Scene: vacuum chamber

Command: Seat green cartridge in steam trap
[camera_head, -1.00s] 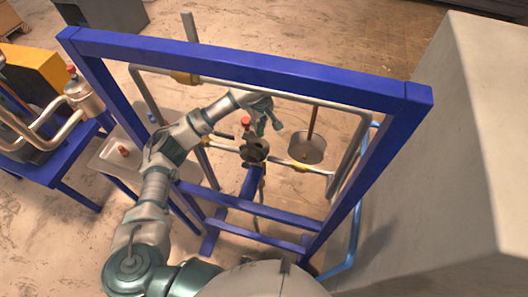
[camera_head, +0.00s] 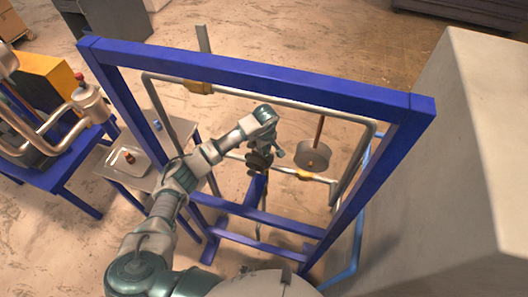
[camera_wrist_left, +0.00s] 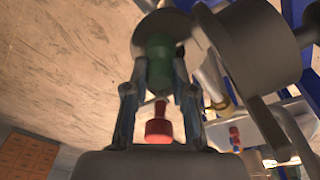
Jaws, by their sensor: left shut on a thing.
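The green cartridge (camera_wrist_left: 160,62) has a green body and a red knob (camera_wrist_left: 158,130) at its near end. My left gripper (camera_wrist_left: 160,88) is shut on it, one finger on each side. The steam trap (camera_wrist_left: 245,45) is a grey round body at the top of the left wrist view, with its opening around or right behind the green end. I cannot tell how deep the cartridge sits. In the head view my left gripper (camera_head: 272,142) is at the dark steam trap (camera_head: 258,163) on the pipe, and hides the cartridge. My right gripper is not in view.
A blue frame (camera_head: 260,75) surrounds the pipes. A large grey block (camera_head: 470,160) stands at right.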

